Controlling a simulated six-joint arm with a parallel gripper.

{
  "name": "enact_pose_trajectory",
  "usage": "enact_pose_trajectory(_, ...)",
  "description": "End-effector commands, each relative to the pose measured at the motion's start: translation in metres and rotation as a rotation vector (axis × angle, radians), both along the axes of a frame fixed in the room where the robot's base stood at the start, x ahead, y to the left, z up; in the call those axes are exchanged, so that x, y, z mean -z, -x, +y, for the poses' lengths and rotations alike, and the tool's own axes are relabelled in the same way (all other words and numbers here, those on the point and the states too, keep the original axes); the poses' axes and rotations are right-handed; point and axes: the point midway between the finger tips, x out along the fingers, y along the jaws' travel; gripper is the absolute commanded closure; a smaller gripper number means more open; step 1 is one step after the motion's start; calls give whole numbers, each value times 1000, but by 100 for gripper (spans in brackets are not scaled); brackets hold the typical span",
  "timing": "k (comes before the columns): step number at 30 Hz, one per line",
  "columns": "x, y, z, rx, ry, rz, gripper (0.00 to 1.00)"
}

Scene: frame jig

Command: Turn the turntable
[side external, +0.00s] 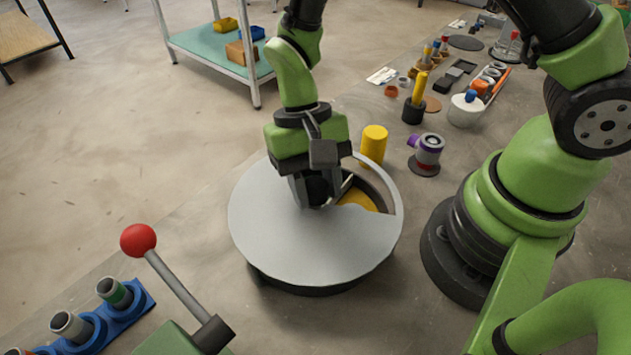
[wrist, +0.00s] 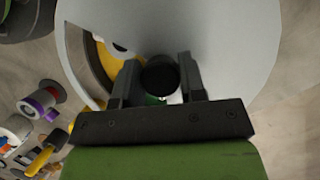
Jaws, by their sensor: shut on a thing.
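The turntable (side external: 300,240) is a round, light grey disc on a dark base on the table. It has a cut-out at its right rear, through which a yellow surface (side external: 358,199) shows. My gripper (side external: 318,200) points down over the disc, near its middle beside the cut-out. In the wrist view my gripper (wrist: 158,85) has its two fingers on either side of a dark round knob (wrist: 159,76), shut on it. The pale disc (wrist: 215,40) fills much of that view behind the knob. In the side view the fingers hide the knob.
A yellow cylinder (side external: 373,145) and a grey and purple part (side external: 427,152) stand close behind the turntable. A lever with a red ball (side external: 138,240) and a blue rack (side external: 110,318) are at front left. Several small items crowd the back right.

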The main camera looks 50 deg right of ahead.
Motion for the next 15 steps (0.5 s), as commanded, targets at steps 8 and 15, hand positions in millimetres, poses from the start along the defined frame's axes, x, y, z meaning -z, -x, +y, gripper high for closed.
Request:
enact_pose_trajectory(8, -1, -1, -1, 141, -2, -4, 100)
enact_pose_trajectory(15, -2, -1, -1, 260, -2, -4, 100)
